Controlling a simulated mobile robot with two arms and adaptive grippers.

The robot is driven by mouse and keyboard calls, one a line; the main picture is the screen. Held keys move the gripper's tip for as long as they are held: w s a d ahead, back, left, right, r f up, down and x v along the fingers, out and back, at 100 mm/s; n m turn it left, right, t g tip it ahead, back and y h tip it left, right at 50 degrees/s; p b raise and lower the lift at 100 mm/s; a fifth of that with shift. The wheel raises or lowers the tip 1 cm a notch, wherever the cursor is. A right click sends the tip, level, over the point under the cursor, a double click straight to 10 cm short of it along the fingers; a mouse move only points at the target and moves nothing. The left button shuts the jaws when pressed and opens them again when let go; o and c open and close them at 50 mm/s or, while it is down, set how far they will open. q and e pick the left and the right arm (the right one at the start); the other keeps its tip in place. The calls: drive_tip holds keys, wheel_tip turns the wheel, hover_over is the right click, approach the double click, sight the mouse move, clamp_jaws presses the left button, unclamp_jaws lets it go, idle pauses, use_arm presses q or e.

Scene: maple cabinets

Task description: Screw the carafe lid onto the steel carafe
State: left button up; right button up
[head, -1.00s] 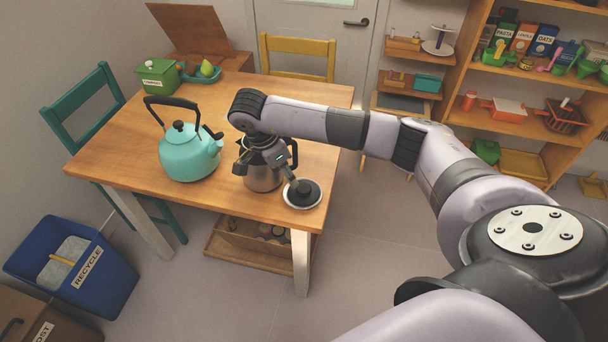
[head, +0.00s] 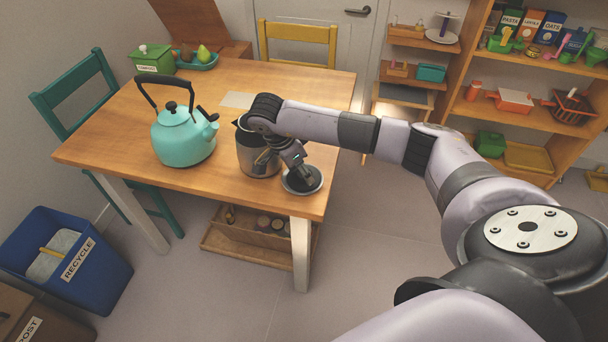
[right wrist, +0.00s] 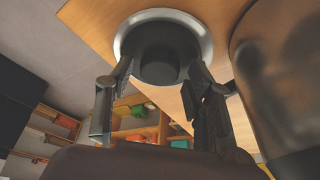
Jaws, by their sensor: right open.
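The steel carafe (head: 256,160) stands upright on the wooden table near its front right corner, partly hidden by my right arm. In the right wrist view it is the large blurred shape (right wrist: 285,75) at the right. The carafe lid (head: 314,184) is black with a pale metallic rim and lies on the table just right of the carafe. In the right wrist view the lid (right wrist: 165,40) shows its dark raised knob. My right gripper (head: 302,172) is open over the lid, its two fingers on either side of the knob. I cannot tell whether they touch it. My left gripper is out of view.
A turquoise kettle (head: 183,140) stands left of the carafe. A pale flat patch (head: 237,99) lies behind the carafe. A green box (head: 153,60) and a tray of fruit (head: 197,61) are at the back left. The table's right edge is close to the lid.

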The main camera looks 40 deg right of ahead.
drive_tip(key=shift+f, duration=0.1)
drive_tip(key=c, duration=0.9)
idle(0.5)
wheel_tip(320, 180, up, 10)
drive_tip(key=p, duration=0.7)
drive_tip(key=shift+d, duration=0.1)
